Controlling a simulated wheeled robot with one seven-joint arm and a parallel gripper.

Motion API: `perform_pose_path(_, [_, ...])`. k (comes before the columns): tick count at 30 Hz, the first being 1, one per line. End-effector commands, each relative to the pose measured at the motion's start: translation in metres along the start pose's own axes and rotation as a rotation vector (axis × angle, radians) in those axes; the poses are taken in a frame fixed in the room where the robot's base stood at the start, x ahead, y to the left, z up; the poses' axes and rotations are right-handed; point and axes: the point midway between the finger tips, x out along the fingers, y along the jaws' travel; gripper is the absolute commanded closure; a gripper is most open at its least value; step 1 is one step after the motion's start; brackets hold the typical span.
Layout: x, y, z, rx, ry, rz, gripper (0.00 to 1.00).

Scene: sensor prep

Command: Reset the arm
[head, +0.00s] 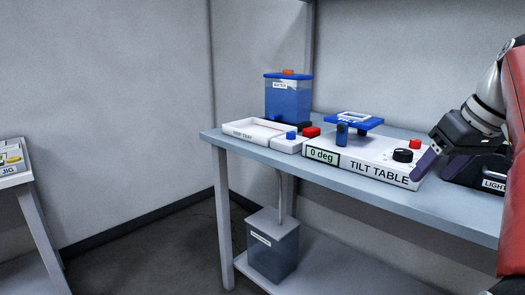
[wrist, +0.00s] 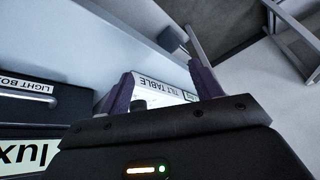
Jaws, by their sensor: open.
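My gripper (head: 425,163) is at the right of the head view, in front of the right end of the tilt table (head: 340,164). In the wrist view my gripper (wrist: 162,88) shows two purple fingers spread apart, with nothing held between them. The tilt table is a white box whose display reads 0 deg. It has a black knob (head: 403,155), a red button (head: 415,144) and a blue platform (head: 354,121) on top. Part of the tilt table (wrist: 160,87) shows beyond the fingers in the wrist view.
A light box (head: 468,172) stands right of the tilt table, partly hidden by my arm. A white tray (head: 240,129) and a blue water tank (head: 288,99) stand at the left. A grey container (head: 272,254) sits on the lower shelf. Another table (head: 14,180) stands far left, with open floor between.

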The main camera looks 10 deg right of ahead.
Motion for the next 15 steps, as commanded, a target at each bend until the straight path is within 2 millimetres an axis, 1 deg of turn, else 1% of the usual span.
perform_pose_path(1, [0.009, -0.015, 0.006, 0.013, 0.002, -0.005, 0.36])
perform_pose_path(2, [0.016, -0.025, 0.009, 0.025, 0.002, -0.006, 0.36])
perform_pose_path(5, [0.044, -0.061, 0.027, 0.064, 0.000, 0.003, 0.36])
perform_pose_path(6, [0.058, -0.076, 0.037, 0.077, -0.001, 0.011, 0.36])
perform_pose_path(8, [0.077, -0.099, 0.053, 0.091, -0.003, 0.025, 0.36])
perform_pose_path(9, [0.091, -0.113, 0.066, 0.096, -0.003, 0.037, 0.36])
perform_pose_path(11, [0.112, -0.134, 0.086, 0.101, -0.001, 0.056, 0.36])
perform_pose_path(12, [0.125, -0.146, 0.100, 0.100, 0.005, 0.071, 0.36])
perform_pose_path(15, [0.155, -0.169, 0.134, 0.097, 0.019, 0.105, 0.36])
